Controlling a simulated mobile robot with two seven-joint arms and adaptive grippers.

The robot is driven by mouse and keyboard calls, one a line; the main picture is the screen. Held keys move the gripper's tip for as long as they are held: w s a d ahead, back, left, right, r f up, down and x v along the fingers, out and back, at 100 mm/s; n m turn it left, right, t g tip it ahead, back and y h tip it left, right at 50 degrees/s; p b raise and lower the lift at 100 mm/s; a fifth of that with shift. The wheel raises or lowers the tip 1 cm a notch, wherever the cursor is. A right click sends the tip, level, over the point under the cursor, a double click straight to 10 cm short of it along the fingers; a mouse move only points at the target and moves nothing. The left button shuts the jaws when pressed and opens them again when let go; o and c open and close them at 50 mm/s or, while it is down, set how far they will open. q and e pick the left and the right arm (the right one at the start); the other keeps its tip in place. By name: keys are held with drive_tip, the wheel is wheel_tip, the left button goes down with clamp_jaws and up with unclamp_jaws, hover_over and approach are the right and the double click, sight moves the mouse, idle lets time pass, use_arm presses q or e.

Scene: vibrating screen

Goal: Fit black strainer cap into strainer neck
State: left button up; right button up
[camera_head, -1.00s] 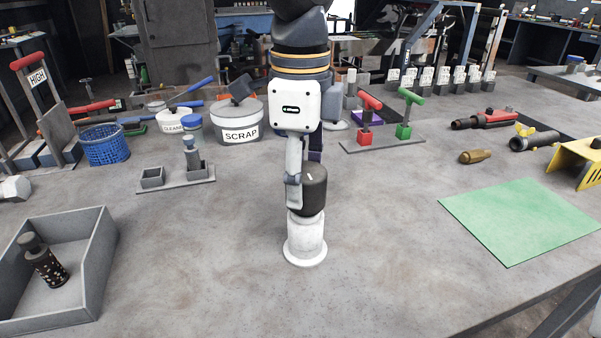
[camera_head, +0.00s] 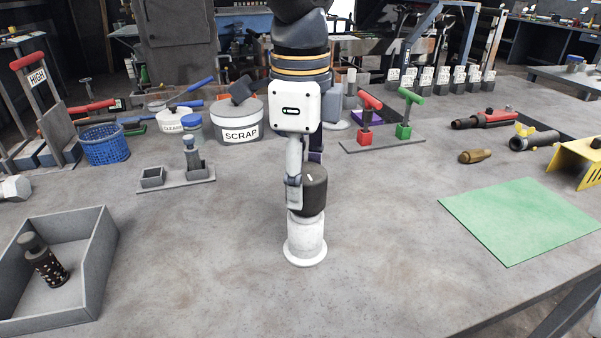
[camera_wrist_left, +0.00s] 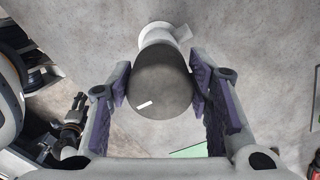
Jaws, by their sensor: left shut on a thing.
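The black strainer cap (camera_head: 314,190) is a dark cylinder with a small white mark on it. It sits upright at the top of the white strainer neck (camera_head: 306,238), which stands on a round flange on the table. My left gripper (camera_head: 305,192) is shut on the cap. In the left wrist view the cap (camera_wrist_left: 161,82) lies between the two purple-padded fingers (camera_wrist_left: 163,92), with the white neck (camera_wrist_left: 160,35) beyond it. How deep the cap sits in the neck is hidden. My right gripper is not in view.
A grey open tray (camera_head: 98,262) with a dark perforated bottle (camera_head: 46,265) is at the left. A SCRAP bucket (camera_head: 236,120), a blue basket (camera_head: 105,145) and red and green handles stand behind. A green mat (camera_head: 520,218) lies at the right. Table around the neck is clear.

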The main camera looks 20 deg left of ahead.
use_arm(q)
drive_tip(key=shift+f, duration=1.05)
drive_tip(key=o, duration=1.1)
drive_tip(key=shift+c, duration=0.2)
wheel_tip(320, 180, up, 12)
